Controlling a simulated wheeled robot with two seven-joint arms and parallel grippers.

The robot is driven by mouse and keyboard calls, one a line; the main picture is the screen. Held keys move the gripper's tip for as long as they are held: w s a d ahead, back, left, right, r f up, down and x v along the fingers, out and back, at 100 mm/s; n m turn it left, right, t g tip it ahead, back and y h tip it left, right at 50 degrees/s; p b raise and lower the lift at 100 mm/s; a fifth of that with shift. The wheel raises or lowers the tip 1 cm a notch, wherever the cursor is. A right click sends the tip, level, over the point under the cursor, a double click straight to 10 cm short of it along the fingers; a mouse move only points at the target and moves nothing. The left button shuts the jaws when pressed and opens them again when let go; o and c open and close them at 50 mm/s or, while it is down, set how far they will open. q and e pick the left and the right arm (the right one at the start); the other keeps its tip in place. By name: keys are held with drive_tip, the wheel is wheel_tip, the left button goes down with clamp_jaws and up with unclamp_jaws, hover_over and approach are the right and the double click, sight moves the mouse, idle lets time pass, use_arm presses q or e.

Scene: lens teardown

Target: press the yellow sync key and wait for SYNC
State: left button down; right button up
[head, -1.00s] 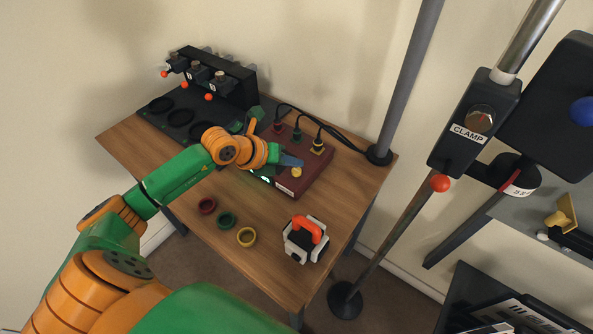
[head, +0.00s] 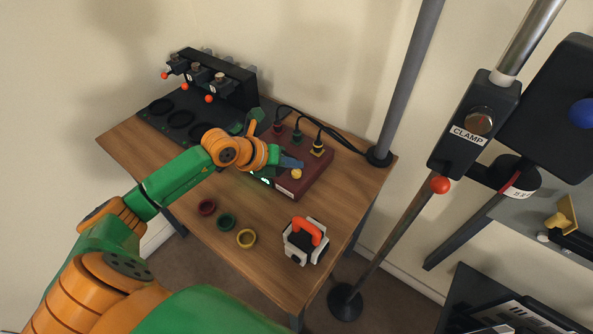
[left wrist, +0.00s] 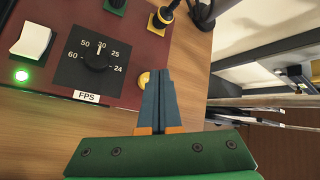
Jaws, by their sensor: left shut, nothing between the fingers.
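The yellow sync key (head: 296,174) is a round knob at the front right of the dark red box (head: 318,172). It also shows in the left wrist view (left wrist: 144,80), partly hidden by my fingers. My left gripper (head: 298,164) is shut and empty, its blue-grey fingertips right beside the key. In the left wrist view the shut fingers (left wrist: 160,74) overlap the key's right edge; I cannot tell whether they touch it. A green lamp (left wrist: 21,75) glows on the box below a white rocker switch (left wrist: 32,41). The FPS dial (left wrist: 97,58) sits between switch and key. I read no SYNC text.
Red (head: 207,207), green (head: 226,221) and yellow (head: 246,238) rings lie on the wooden table (head: 180,185). A white block with an orange handle (head: 306,232) stands near the right edge. Cables plug into the box's back.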

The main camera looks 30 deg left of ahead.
sight(293, 175)
idle(0.7)
use_arm(q)
drive_tip(key=shift+f+b, duration=0.35)
drive_tip(key=shift+f, duration=0.05)
drive_tip(key=shift+f+b, duration=0.35)
drive_tip(key=shift+f, duration=0.1)
idle(0.4)
drive_tip(key=shift+r, duration=0.1)
drive_tip(key=shift+r+p, duration=0.75)
drive_tip(key=shift+r, duration=0.05)
wheel_tip(293, 175, up, 5)
drive_tip(key=p, duration=0.4)
drive_tip(key=shift+r, duration=0.1)
